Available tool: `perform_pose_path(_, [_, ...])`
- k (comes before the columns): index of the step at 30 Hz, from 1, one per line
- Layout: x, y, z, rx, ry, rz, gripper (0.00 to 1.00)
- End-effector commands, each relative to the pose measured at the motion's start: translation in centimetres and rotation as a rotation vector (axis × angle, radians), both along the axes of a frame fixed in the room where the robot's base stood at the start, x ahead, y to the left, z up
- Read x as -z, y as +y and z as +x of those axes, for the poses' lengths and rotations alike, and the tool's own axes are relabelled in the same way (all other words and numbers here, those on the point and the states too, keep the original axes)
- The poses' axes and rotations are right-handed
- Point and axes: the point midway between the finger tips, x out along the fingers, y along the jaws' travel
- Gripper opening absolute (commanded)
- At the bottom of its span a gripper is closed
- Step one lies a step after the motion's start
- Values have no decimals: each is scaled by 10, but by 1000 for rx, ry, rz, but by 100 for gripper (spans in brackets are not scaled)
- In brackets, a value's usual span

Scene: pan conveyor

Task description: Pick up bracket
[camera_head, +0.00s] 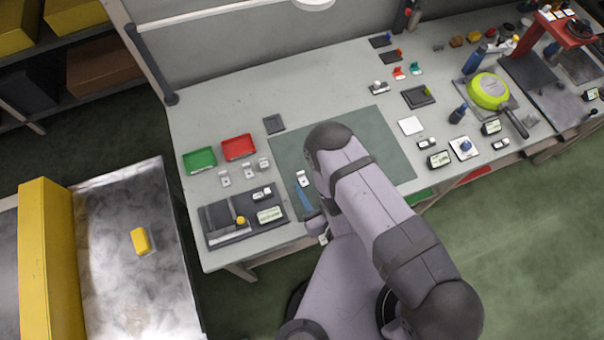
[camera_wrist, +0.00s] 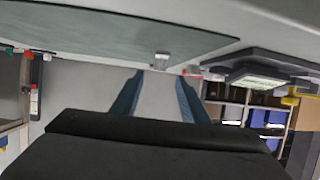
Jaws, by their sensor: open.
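A small light-grey bracket (camera_head: 303,179) lies at the left part of the green mat (camera_head: 392,150). In the wrist view the bracket (camera_wrist: 161,61) sits on the table surface, just beyond and roughly centred between my blue fingertips. My gripper (camera_head: 305,197) is at the bracket's near side in the head view. In the wrist view my gripper (camera_wrist: 159,80) is open, with an empty gap between its fingers. My arm hides part of the mat, and most of the gripper is hidden in the head view.
Several similar small parts (camera_head: 249,171) lie near the green tray (camera_head: 199,160) and red tray (camera_head: 238,147). A dark fixture (camera_head: 225,219) stands left of my gripper. A lime-green pan (camera_head: 488,91) and many small items occupy the right. The table is mostly clear behind the mat.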

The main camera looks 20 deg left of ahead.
Motion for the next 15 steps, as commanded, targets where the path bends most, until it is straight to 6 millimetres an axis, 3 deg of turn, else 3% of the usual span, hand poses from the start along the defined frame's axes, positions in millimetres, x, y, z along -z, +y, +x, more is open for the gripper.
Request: perform_pose_path(15, [17, 29, 26, 2, -2, 1, 41])
